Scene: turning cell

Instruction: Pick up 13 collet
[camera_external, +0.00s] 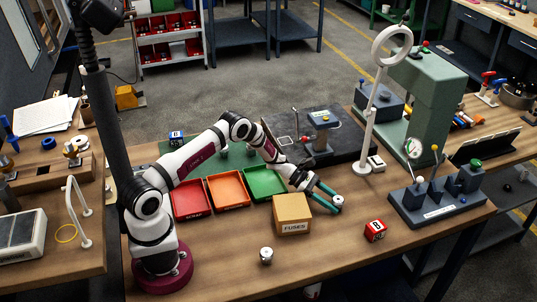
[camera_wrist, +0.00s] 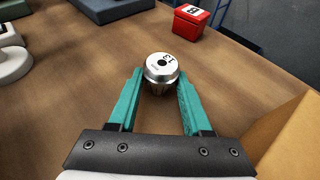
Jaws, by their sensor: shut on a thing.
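The collet marked 13 (camera_wrist: 161,68) is a small silver cylinder with a dark centre hole in its top face. It sits upright between the fingertips of my gripper (camera_wrist: 160,85) in the wrist view. My gripper has teal fingers and is shut on the collet. In the external view my gripper (camera_external: 331,201) is to the right of the FUSES box, low over the wooden table, and the collet (camera_external: 338,200) shows at its tips. I cannot tell whether the collet touches the table. A second silver piece (camera_external: 266,256) stands near the table's front.
The cardboard FUSES box (camera_external: 292,212) is close to my gripper. A red block (camera_external: 375,230) lies to the right. Red, orange and green trays (camera_external: 229,205) are behind. A grey fixture (camera_external: 437,208) and a white lamp base (camera_external: 368,165) stand right and behind. The front table is mostly clear.

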